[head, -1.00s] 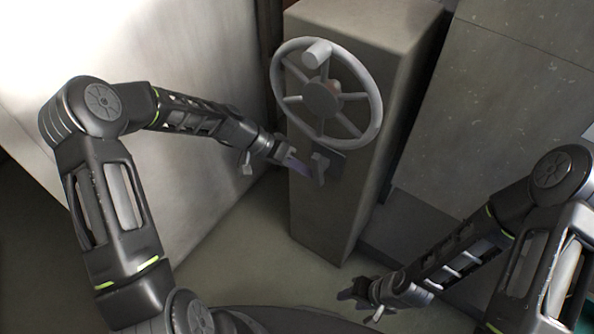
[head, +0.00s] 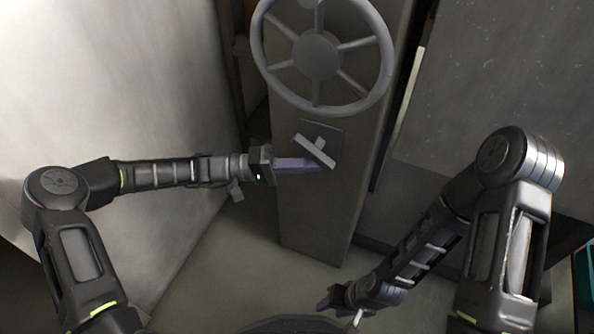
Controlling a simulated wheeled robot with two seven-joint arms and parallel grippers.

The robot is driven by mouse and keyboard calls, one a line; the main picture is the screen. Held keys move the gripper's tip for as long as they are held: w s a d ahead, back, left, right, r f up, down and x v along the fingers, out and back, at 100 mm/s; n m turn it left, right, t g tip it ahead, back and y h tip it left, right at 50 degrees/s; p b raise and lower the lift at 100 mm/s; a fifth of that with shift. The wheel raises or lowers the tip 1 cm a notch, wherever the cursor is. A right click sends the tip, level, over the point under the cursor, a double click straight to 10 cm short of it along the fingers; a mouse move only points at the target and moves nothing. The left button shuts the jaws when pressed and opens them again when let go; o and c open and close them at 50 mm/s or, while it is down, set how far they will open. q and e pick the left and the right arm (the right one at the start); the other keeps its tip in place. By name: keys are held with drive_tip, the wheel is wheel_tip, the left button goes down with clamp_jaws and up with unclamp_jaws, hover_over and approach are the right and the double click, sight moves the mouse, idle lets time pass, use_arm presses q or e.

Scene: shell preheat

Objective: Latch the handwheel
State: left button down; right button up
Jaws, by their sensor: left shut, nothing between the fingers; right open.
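The grey spoked handwheel (head: 317,56) is mounted on the upper part of a tall grey pedestal (head: 312,225), its top cut off by the picture edge. Below the wheel is a small dark plate with a light grey latch bar (head: 315,150), tilted down to the right. My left gripper (head: 298,165) reaches in from the left with its purplish fingers shut and empty. Its tips are just below the latch bar's lower part; I cannot tell whether they touch. My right gripper (head: 338,299) is open and empty, low in front of the pedestal's base, away from the wheel.
A large pale wall panel (head: 110,80) stands on the left, close to my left arm. A grey slab (head: 500,90) is on the right behind my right arm. The floor (head: 225,265) between is clear.

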use_arm(q)
drive_tip(key=shift+s+d+r+n+h+b, duration=0.15)
drive_tip(key=shift+d+n+h+b, duration=0.15)
drive_tip(key=shift+d+h, duration=0.25)
drive_tip(key=shift+s+d+n+h+b, duration=0.15)
drive_tip(key=shift+d+n+h, duration=0.15)
drive_tip(key=shift+h, duration=0.35)
drive_tip(key=shift+f, duration=0.2)
idle(0.6)
drive_tip(key=a+f+b, duration=0.2)
drive_tip(key=a+f, duration=0.5)
drive_tip(key=a, duration=0.3)
drive_tip(key=shift+s, duration=0.1)
idle(0.4)
